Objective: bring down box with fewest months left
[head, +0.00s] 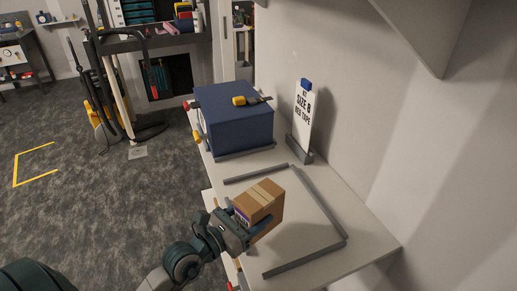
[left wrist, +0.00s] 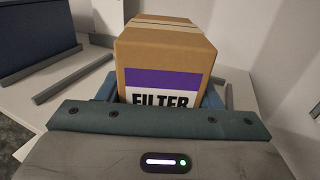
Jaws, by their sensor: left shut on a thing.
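A brown cardboard box (head: 259,200) with a lighter tape strip is held over the near part of the white bench (head: 352,226). My left gripper (head: 243,228) is shut on it. In the left wrist view the box (left wrist: 166,60) shows a purple band and a white label with the word "FILTER"; the rest of the label is hidden behind the gripper. No months figure can be read. I cannot tell whether the box touches the bench. My right gripper is not in view.
A grey raised frame (head: 318,210) borders a bare area of the bench. Behind it stand a dark blue case (head: 236,118) with a yellow-handled tool (head: 250,100) on top and a sign (head: 303,115) reading "KT SIZE B RED TAPE". A wall shelf (head: 420,30) overhangs at upper right.

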